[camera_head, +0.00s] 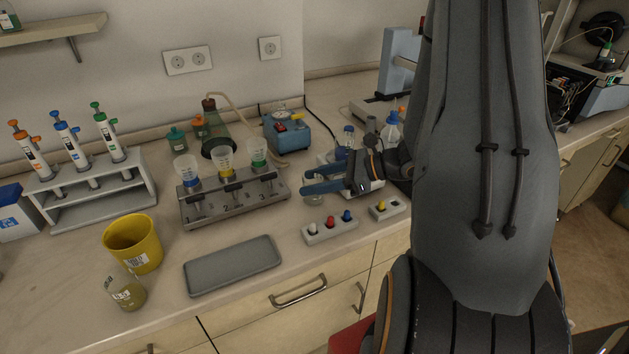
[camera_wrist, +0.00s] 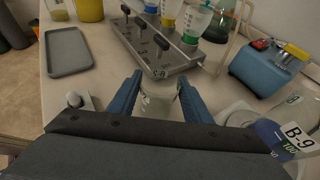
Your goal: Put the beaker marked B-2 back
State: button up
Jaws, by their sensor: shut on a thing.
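My gripper (camera_head: 312,188) is shut on a clear glass beaker (camera_head: 313,200), low over the bench just right of the metal funnel rack. In the wrist view the beaker (camera_wrist: 158,101) sits between the two blue fingers of my gripper (camera_wrist: 157,98).
The funnel rack (camera_head: 235,205) stands close to the held beaker. A switch block (camera_head: 330,228) lies in front, and a blue pump (camera_head: 287,132) behind. A vessel marked B-9 (camera_wrist: 290,138) is on the right in the wrist view. A grey tray (camera_head: 232,266) and yellow bin (camera_head: 133,244) are left.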

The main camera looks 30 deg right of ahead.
jog(key=shift+f, duration=0.2)
jog(key=o, duration=1.1)
jog(key=shift+r, duration=0.1)
jog(key=shift+r, duration=0.15)
jog(key=b+v, duration=0.3)
jog(key=v, duration=0.9)
jog(key=shift+s, duration=0.1)
